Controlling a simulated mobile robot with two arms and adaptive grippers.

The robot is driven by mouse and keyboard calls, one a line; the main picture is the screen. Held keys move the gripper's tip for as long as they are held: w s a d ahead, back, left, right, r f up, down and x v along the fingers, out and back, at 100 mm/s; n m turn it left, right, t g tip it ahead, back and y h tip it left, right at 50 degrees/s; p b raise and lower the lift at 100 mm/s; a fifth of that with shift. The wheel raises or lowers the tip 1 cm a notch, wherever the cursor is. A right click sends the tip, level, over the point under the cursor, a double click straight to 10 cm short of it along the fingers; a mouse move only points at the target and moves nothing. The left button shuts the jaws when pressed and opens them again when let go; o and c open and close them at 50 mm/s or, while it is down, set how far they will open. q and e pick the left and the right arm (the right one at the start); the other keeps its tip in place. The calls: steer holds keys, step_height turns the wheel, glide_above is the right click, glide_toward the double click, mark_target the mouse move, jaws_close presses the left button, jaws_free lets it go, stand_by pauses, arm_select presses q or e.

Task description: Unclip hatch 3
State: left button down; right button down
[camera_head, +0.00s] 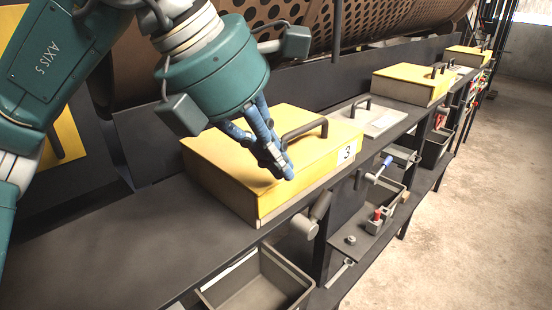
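Hatch 3 is a yellow box-shaped lid (225,160) with a black bar handle (303,130) on top and a white "3" label (347,152) at its right corner. It sits down on the dark ledge. A grey clip with a dark lever (319,207) is at its front lower edge, the lever tilted up to the right. My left gripper (283,172) has blue fingers and hangs over the lid's front part, left of the handle and above the clip. Its fingers overlap in this view, so their opening is unclear, as is any contact with the lid. My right gripper is out of view.
A grey bin (255,283) hangs below the ledge. A blue-handled tool (384,166) and a red-topped fitting (377,215) are at the lower shelf. A flat grey hatch plate (385,120) and more yellow hatches (408,84) lie beyond. Concrete floor (470,220) is clear at right.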

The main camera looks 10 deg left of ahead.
arm_select(q)
steer(key=p, duration=0.2)
glide_toward(318, 207)
step_height(318, 207, down, 3)
steer(key=shift+f, duration=0.15)
steer(key=shift+w+d+f+p, duration=0.4)
steer(key=shift+d+f, duration=0.2)
steer(key=shift+w+d+f+p, duration=0.35)
steer(key=shift+w+d+f, duration=0.05)
steer(key=shift+d+f, duration=0.2)
steer(key=shift+f, duration=0.1)
steer(key=shift+a, duration=0.1)
steer(key=shift+w+b, duration=0.2)
steer(key=shift+b, duration=0.3)
